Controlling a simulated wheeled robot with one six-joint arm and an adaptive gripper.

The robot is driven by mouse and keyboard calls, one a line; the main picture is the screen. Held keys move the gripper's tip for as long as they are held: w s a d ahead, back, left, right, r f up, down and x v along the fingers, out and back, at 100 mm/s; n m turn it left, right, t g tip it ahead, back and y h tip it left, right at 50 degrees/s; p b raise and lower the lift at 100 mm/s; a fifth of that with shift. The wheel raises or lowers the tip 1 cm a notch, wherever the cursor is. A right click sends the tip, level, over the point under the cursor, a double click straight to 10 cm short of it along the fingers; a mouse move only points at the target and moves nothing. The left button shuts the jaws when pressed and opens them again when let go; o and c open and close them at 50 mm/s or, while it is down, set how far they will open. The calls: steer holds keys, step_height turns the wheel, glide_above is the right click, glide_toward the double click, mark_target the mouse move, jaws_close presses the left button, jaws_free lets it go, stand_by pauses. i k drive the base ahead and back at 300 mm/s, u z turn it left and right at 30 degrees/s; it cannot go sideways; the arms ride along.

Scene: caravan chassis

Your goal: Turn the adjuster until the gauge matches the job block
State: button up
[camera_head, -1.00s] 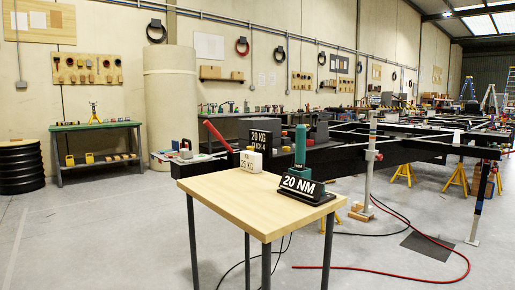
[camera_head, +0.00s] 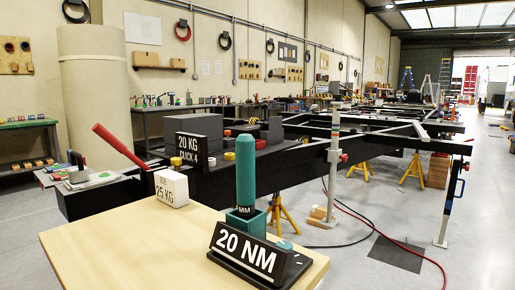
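A teal upright cylinder (camera_head: 246,172) stands in a teal holder (camera_head: 247,222) on the wooden table; its lower part carries a small dark label, partly legible as "MM". In front of it a black wedge-shaped block (camera_head: 248,250) reads "20 NM" in white. A small teal piece (camera_head: 284,245) sits at its right. A white block (camera_head: 172,187) reading "25 KG" stands at the table's back left. A black sign (camera_head: 196,151) behind the table reads "20 KG CLICK 4". I cannot tell any gauge reading or which part is the adjuster. My gripper is not in view.
The wooden table (camera_head: 110,245) has bare top at its left. Behind it runs a black chassis frame (camera_head: 260,168) with a red lever (camera_head: 119,146) at the left. A grey post (camera_head: 333,165), yellow stands (camera_head: 283,220) and a red hose (camera_head: 400,250) are at the right.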

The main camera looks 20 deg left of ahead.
mark_target(175, 162)
steer(key=z, duration=0.15)
steer(key=i, duration=1.5)
steer(key=u, duration=1.05)
steer(key=i, duration=0.95)
steer(key=u, duration=0.95)
